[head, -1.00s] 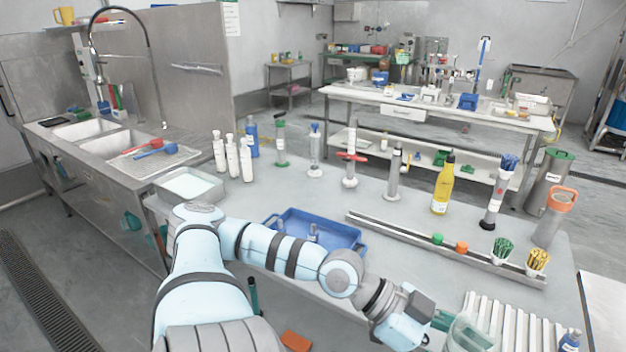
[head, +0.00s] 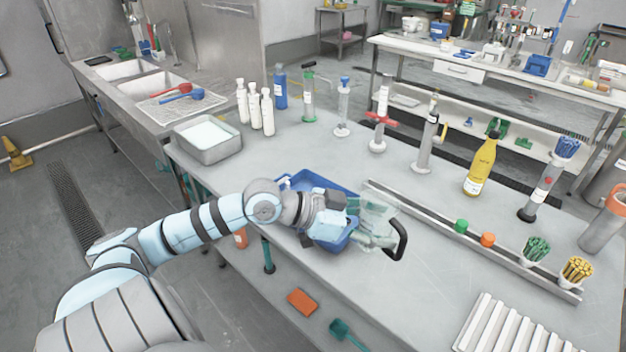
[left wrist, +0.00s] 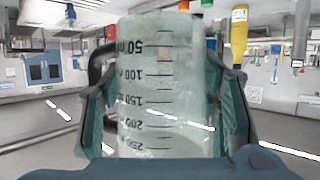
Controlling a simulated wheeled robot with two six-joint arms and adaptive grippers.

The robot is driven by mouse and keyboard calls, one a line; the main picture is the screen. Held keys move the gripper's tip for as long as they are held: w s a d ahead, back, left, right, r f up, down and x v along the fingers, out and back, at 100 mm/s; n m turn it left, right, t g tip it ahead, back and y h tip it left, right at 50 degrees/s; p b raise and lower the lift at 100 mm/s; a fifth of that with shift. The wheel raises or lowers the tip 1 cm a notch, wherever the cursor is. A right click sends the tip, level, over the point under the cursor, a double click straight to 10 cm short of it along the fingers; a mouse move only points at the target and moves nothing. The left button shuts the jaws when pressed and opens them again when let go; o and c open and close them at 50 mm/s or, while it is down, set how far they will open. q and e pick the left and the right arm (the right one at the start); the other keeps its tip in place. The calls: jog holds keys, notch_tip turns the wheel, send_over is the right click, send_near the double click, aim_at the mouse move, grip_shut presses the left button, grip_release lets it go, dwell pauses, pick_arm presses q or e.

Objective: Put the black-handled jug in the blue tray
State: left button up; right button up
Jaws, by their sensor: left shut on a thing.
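The clear jug (head: 377,218) with a black handle is in my left gripper (head: 352,222), at the right side of the blue tray in the head view. In the left wrist view the jug (left wrist: 165,90) fills the middle, its printed scale upside down, with the teal fingers pressed on both sides and the black handle (left wrist: 97,65) behind the left finger. The blue tray (head: 318,182) lies on the table, partly hidden by my left arm and gripper. Whether the jug is above the tray or touching its edge cannot be told. My right gripper is not in view.
A metal pan (head: 207,140) and white bottles (head: 254,108) stand at the left.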

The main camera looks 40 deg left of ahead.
pick_arm(q)
jog(key=w+a+r+n+g+y+b, duration=0.2)
jog(key=w+a+n+y, duration=1)
jog(key=a+n+y, duration=0.55)
jog(key=shift+y, duration=0.65)
jog(key=f+b, duration=0.1)
jog(key=f, duration=0.5)
jog(key=d+f+b, duration=0.1)
jog(key=f, duration=0.5)
jog(key=f+b, duration=0.2)
jog(key=f, duration=0.4)
jog(key=shift+w+d+f, duration=0.1)
jog(key=shift+d+f, duration=0.1)
jog(key=shift+f, duration=0.1)
jog(key=shift+f, duration=0.1)
jog(key=shift+f, duration=0.1)
jog(key=o, duration=0.9)
